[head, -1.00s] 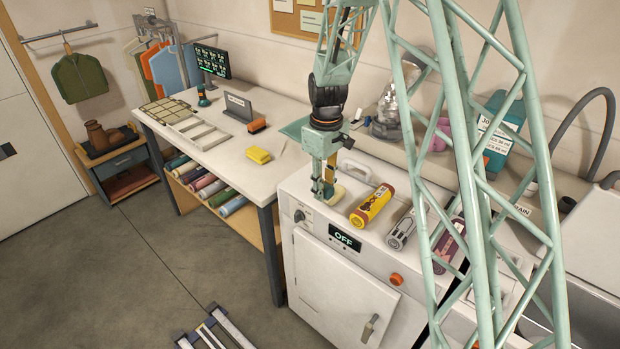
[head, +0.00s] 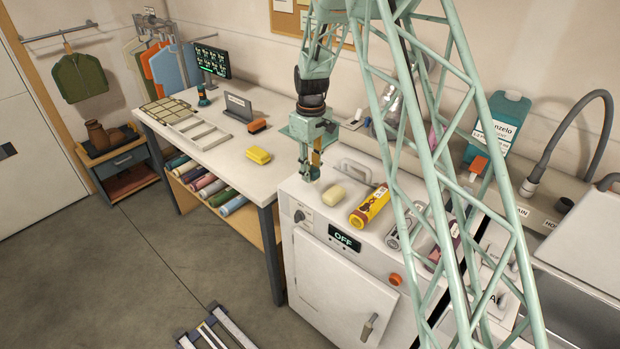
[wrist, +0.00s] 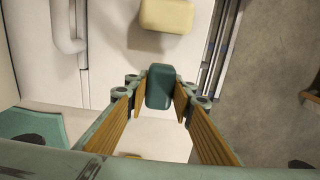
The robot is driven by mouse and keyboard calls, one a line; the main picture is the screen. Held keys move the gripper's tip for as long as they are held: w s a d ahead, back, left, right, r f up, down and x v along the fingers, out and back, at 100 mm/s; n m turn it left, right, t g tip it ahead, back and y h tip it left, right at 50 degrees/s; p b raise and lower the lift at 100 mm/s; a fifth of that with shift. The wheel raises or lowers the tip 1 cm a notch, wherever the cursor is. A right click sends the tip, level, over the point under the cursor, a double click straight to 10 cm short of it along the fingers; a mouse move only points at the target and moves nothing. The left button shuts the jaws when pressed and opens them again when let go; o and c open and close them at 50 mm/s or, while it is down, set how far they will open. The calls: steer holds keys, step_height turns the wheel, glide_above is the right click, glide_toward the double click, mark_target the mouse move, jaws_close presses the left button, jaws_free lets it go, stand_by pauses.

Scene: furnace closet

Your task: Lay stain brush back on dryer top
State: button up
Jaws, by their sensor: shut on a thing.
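My gripper (head: 309,175) points down over the left edge of the white dryer top (head: 318,217). In the wrist view its fingers are closed on a small dark teal block (wrist: 160,87), which I take for the stain brush; no bristles show. In the head view the block is hard to make out among the fingers. The dryer's front display reads OFF. A cream block (head: 333,195) lies on the dryer top just right of my gripper, apart from it; it also shows in the wrist view (wrist: 166,15).
A yellow bottle (head: 370,207) and a grey can (head: 402,230) lie right of the cream block. A white handle (head: 354,170) stands behind it.

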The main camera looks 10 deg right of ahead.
steer(key=shift+w, duration=0.1)
steer(key=shift+w, duration=0.25)
steer(key=shift+f, duration=1.8)
steer(key=shift+f, duration=0.2)
steer(key=o, duration=0.8)
steer(key=shift+o, duration=0.2)
steer(key=shift+r, duration=0.2)
step_height(320, 180, up, 11)
steer(key=shift+r, duration=0.5)
